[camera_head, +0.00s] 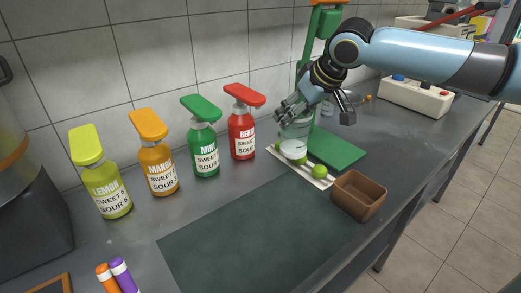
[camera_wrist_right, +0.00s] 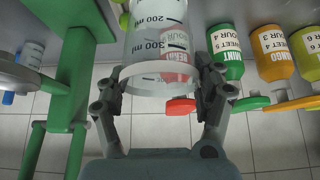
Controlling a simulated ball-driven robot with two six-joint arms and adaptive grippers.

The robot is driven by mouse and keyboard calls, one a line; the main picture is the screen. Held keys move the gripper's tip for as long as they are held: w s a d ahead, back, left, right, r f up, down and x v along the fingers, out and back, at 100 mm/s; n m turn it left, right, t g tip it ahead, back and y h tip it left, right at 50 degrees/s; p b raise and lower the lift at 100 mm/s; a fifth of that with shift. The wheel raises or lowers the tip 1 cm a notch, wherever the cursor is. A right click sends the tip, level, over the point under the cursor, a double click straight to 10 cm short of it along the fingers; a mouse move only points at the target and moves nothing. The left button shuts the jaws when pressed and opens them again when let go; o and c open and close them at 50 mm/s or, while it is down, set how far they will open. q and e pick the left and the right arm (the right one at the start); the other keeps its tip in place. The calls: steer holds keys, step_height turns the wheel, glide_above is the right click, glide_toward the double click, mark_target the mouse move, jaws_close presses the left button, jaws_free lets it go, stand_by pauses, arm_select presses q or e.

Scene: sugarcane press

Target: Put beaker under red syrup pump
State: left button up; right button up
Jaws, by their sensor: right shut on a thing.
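The clear beaker (camera_head: 295,130) is upright above the white tray at the foot of the green press in the head view. It also shows large in the right wrist view (camera_wrist_right: 150,50), with its volume marks. My right gripper (camera_head: 308,110) is shut on the beaker, one finger on each side of it in the wrist view (camera_wrist_right: 160,92). The red syrup pump bottle, labelled berry (camera_head: 242,138), stands just left of the beaker. Its red pump head (camera_wrist_right: 180,108) shows beside the beaker in the wrist view. My left gripper is out of view.
Green (camera_head: 205,155), orange (camera_head: 160,175) and yellow (camera_head: 112,195) pump bottles stand along the wall. Limes (camera_head: 319,171) lie by the white tray (camera_head: 314,181), near a brown box (camera_head: 358,196). A dark mat (camera_head: 260,240) leaves free room in front.

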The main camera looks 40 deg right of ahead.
steer(key=w+a+f+b, duration=0.1)
steer(key=w+a+f, duration=0.1)
steer(key=w+f, duration=0.7)
steer(key=shift+w+a+f, duration=0.2)
steer(key=shift+w+f, duration=0.05)
steer(key=shift+f, duration=0.15)
steer(key=o, duration=1.3)
steer(key=shift+f, duration=0.1)
steer(key=p+v, duration=0.1)
steer(key=v, duration=1.1)
